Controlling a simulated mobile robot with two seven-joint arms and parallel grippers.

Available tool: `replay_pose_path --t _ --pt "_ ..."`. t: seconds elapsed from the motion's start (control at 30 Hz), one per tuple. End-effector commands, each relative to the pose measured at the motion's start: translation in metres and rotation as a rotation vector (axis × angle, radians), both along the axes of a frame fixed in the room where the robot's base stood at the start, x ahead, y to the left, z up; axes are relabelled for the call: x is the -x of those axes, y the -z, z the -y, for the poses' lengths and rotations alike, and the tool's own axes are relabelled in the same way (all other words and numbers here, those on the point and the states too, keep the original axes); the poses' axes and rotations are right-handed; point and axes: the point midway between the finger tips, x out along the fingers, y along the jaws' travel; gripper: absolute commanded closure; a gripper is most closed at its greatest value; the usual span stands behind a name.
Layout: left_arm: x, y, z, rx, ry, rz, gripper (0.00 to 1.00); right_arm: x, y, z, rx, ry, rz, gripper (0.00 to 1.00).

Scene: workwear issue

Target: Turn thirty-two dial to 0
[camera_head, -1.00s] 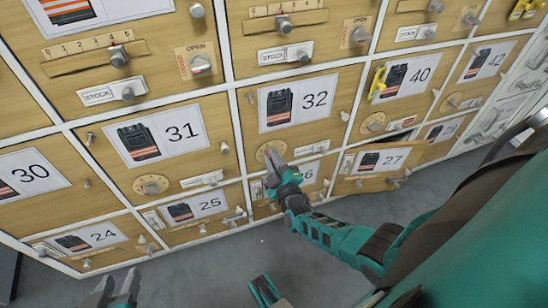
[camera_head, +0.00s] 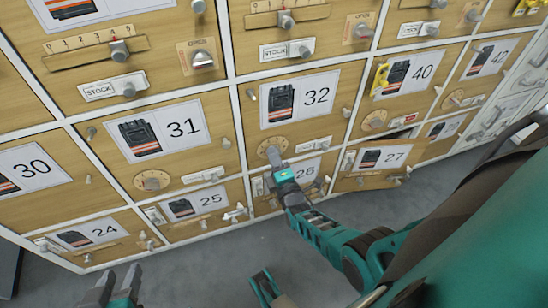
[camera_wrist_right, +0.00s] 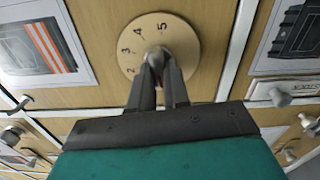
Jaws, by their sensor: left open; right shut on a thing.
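The thirty-two dial is a round tan disc (camera_head: 264,147) below the card marked 32 (camera_head: 316,96) in the head view. In the right wrist view the disc (camera_wrist_right: 186,42) shows the numbers 2, 3, 4 and 5; its lower part, with any other numbers, is hidden behind my gripper. My right gripper (camera_head: 274,156) is at the dial. In the right wrist view its fingers (camera_wrist_right: 159,62) are closed around the small grey centre knob (camera_wrist_right: 155,52). Where the knob points cannot be told. My left gripper (camera_head: 118,282) is open and empty at the lower left, away from the cabinet.
The compartment with card 27 (camera_head: 370,182) stands slightly ajar at right of the dial. Similar dials sit under cards 31 (camera_head: 152,181) and 40 (camera_head: 374,121). Several small knobs and handles stick out from the doors. The grey floor (camera_head: 215,265) in front is clear.

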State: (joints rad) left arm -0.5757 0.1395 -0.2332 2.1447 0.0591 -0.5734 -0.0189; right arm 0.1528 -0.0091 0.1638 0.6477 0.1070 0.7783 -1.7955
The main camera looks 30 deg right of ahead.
Motion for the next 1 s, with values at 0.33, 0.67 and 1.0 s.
replay_pose_path --t 0.33,0.67,1.0 --pt "-0.0002 -0.0005 0.0010 0.002 0.002 0.002 0.57 -0.0009 -0.0002 0.0010 0.071 0.002 -0.016 1.00" --pt "-0.0007 -0.0010 0.0007 0.001 0.002 0.003 0.57 -0.0010 -0.0004 0.0012 0.077 0.001 -0.016 1.00" --pt "-0.0012 -0.0012 0.0002 0.001 0.001 0.003 0.57 -0.0014 -0.0011 0.0010 0.076 0.001 -0.014 0.58"
